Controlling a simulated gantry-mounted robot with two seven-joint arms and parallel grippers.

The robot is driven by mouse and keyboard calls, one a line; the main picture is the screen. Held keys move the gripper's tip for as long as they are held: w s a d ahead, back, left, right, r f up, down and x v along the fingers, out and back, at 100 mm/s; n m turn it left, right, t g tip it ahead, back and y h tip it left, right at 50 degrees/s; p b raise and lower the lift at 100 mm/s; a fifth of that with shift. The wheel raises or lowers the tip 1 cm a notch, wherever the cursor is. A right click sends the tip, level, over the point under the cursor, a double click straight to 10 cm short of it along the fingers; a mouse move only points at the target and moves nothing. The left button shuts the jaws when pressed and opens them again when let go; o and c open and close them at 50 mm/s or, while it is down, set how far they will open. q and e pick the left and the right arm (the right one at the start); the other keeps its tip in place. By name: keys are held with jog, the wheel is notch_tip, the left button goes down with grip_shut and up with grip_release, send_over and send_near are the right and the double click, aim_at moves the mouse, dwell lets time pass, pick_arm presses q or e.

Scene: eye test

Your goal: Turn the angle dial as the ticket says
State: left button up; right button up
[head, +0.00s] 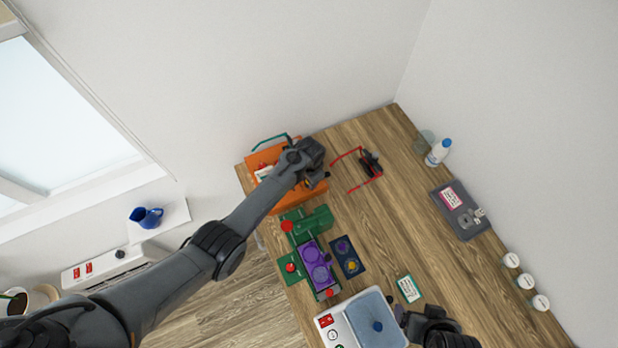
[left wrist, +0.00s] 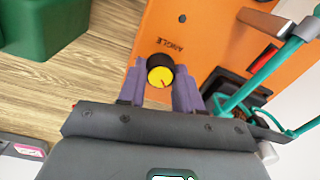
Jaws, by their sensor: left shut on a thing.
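The angle dial (left wrist: 160,77) shows in the left wrist view as a black knob with a yellow face and a small dark mark. It sits on the side of an orange device (left wrist: 205,28), beside the printed word ANGLE. In the head view the orange device (head: 312,200) stands at the table's far left, partly hidden by my left arm. My left gripper (head: 318,181) is at its right side, shut on the dial with a finger on either side. A green-edged white card (head: 408,289), perhaps the ticket, has text too small to read. My right gripper (head: 402,315) is near it, its jaws unclear.
A red frame with a black part (head: 369,162) lies right of the orange device. Green and purple apparatus (head: 313,257), a dark panel (head: 348,258) and a white-blue scale-like box (head: 376,325) line the near left side. A grey tray (head: 467,228) and bottle (head: 438,153) are at right. The table's middle is clear.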

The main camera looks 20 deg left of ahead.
dwell(0.5)
pick_arm(q)
jog(key=o, duration=1)
jog(key=shift+o, duration=0.2)
jog(key=shift+r, duration=0.55)
notch_tip(320, 180, up, 10)
jog(key=shift+d+f+p, duration=0.15)
jog(key=shift+p, duration=0.15)
jog(key=shift+s, duration=0.1)
jog(key=s+a+n+t+p, duration=0.1)
jog(key=s+a+n+p, duration=0.15)
jog(key=s, duration=1.05)
jog(key=s+a+r+n+t+p, duration=0.1)
jog(key=s+r, duration=0.5)
jog(key=s, duration=0.2)
jog(key=s+a+r+t+p, duration=0.1)
jog(key=s+r, duration=0.4)
jog(key=s, duration=0.3)
jog(key=shift+s+a+r+n+h, duration=0.3)
jog(key=shift+s+a+r+n, duration=0.05)
jog(key=shift+s+r, duration=0.05)
